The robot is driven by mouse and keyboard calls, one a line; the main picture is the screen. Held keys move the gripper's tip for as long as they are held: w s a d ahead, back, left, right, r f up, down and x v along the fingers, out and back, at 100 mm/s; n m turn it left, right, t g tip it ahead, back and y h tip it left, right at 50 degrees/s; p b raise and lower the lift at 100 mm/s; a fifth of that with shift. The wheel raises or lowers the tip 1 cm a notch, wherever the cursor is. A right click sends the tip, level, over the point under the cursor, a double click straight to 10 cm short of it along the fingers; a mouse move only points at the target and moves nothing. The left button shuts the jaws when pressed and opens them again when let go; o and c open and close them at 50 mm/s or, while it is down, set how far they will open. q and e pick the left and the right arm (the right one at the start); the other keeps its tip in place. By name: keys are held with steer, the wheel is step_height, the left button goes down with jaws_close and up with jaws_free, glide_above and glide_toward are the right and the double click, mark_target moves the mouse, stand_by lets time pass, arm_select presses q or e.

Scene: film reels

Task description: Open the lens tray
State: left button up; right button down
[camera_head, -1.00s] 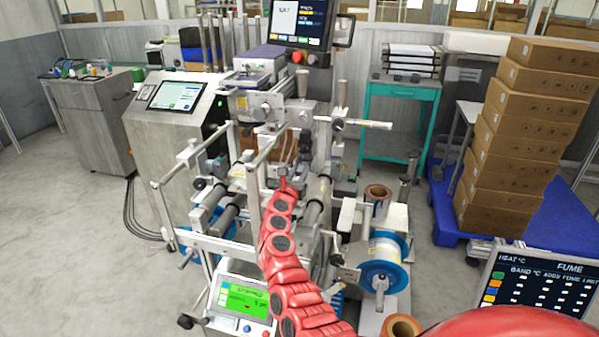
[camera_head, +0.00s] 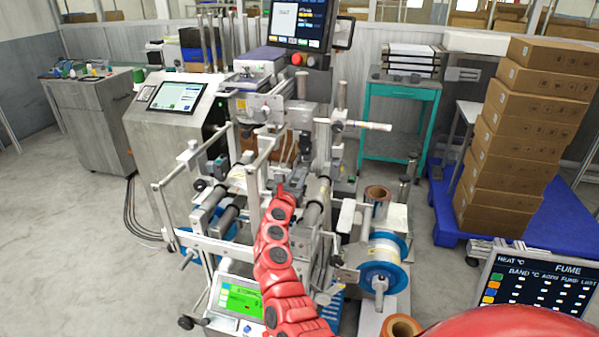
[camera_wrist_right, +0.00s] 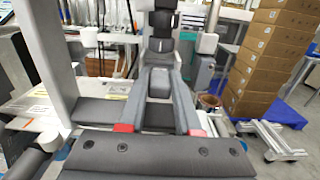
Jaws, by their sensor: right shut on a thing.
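My right gripper (camera_wrist_right: 160,72) shows in the right wrist view, with its two grey fingers running forward from red-marked bases and drawing together. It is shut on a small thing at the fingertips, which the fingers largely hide. A dark grey upright part (camera_wrist_right: 160,45) of the machine stands just beyond the tips. In the head view my red right arm reaches into the middle of the machine (camera_head: 185,168), and its gripper is small and hard to make out there. I cannot clearly tell the lens tray from the machine's other grey parts. My left gripper is not in view.
Metal posts and rollers (camera_head: 318,195) crowd closely around my right arm. A blue-flanged reel (camera_head: 385,275) is at right. A green display (camera_head: 240,300) sits low in front. Stacked cartons (camera_head: 520,130) stand on a blue pallet at right. The floor at left is clear.

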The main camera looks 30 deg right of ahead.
steer(key=v, duration=0.4)
steer(key=shift+a, duration=0.2)
steer(key=c, duration=0.6)
jaws_free()
steer(key=b+v, duration=0.2)
steer(key=v, duration=1.5)
steer(key=shift+s, duration=0.15)
steer(key=shift+a, duration=0.1)
